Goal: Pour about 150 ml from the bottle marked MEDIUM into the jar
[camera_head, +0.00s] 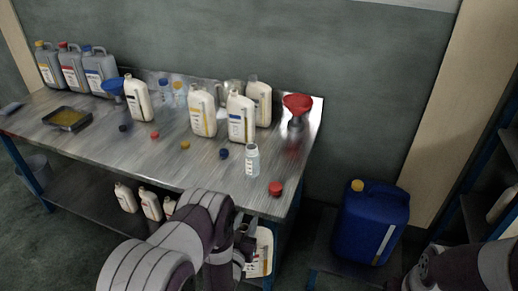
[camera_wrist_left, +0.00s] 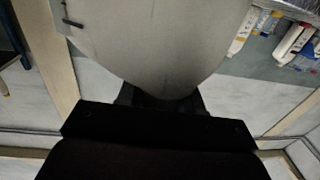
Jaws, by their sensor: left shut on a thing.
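My left gripper (camera_head: 246,246) is at the front right edge of the table, partly hidden by its own arm. It is shut on a white bottle (camera_head: 264,252) with a yellow-orange label, held below the level of the table top. In the left wrist view the bottle's pale body (camera_wrist_left: 150,40) fills the upper middle, in front of the dark gripper. The label is too small to read. A small clear jar (camera_head: 252,161) with a white label stands upright near the table's front right edge, apart from the gripper. My right gripper is outside the view.
The metal table (camera_head: 90,142) bears several white bottles, loose caps and, at the back right, a red funnel (camera_head: 298,103). A red cap (camera_head: 275,188) lies at the front right corner. A blue canister (camera_head: 371,222) stands right of the table.

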